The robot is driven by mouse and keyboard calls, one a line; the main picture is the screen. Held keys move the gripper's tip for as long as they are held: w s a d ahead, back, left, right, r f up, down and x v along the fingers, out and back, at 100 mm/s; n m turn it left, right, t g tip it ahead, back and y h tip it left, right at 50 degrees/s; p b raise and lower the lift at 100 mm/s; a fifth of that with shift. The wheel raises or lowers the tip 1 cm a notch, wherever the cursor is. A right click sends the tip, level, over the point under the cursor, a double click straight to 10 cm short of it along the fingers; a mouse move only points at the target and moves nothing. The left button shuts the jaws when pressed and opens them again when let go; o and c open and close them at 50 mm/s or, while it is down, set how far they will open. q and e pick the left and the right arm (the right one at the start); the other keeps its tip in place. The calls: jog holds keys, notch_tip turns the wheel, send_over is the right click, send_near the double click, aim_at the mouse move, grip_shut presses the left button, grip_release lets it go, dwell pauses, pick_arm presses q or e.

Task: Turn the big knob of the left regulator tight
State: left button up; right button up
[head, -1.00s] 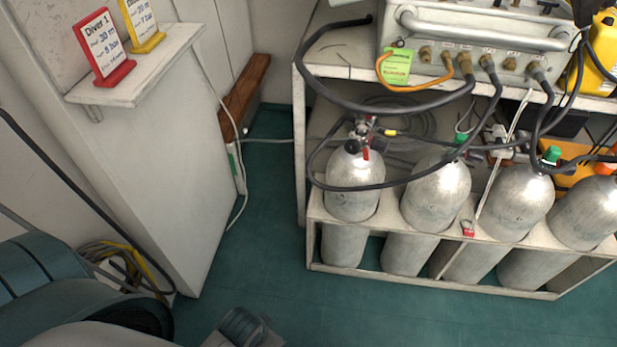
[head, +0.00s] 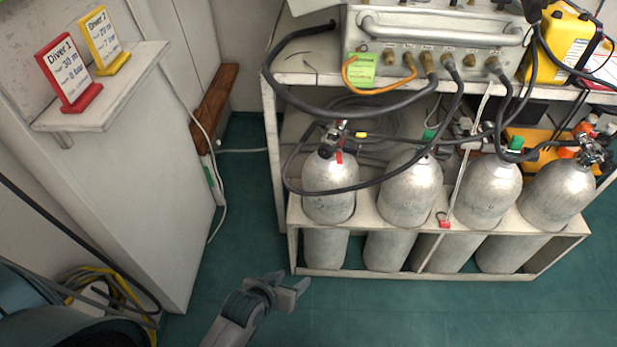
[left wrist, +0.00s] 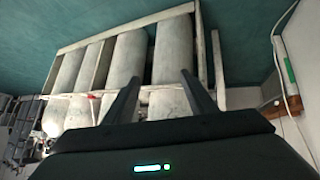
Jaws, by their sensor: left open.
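The leftmost cylinder (head: 329,190) stands in the rack with a regulator (head: 335,137) on its neck. The regulator shows dark and metal parts and a red piece hanging below. Its big knob is too small to make out clearly. A dark hose passes in front of this cylinder. My left gripper (head: 292,284) is open and empty, low over the floor in front of the rack, well below and apart from the regulator. In the left wrist view, its two open fingers (left wrist: 160,88) point towards the cylinders. My right gripper is not in view.
Several cylinders stand in a white rack (head: 410,274) under a panel (head: 435,40) with hoses looping down. A white cabinet with a shelf (head: 110,90) holding red (head: 70,75) and yellow (head: 104,42) signs is at left. Green floor (head: 245,215) between them is clear.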

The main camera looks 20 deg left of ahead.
pick_arm(q)
jog(key=w+r+n+t+p, duration=0.1)
jog(key=w+r+t, duration=0.3)
jog(key=w+r, duration=0.4)
jog(key=w+a+r+n+t+p, duration=0.1)
jog(key=w+r+n+t, duration=0.3)
jog(key=w+r, duration=0.5)
notch_tip(320, 180, up, 5)
jog(key=shift+f+n+t+y, duration=0.1)
jog(key=shift+n+t+y, duration=0.2)
jog(key=shift+t, duration=0.4)
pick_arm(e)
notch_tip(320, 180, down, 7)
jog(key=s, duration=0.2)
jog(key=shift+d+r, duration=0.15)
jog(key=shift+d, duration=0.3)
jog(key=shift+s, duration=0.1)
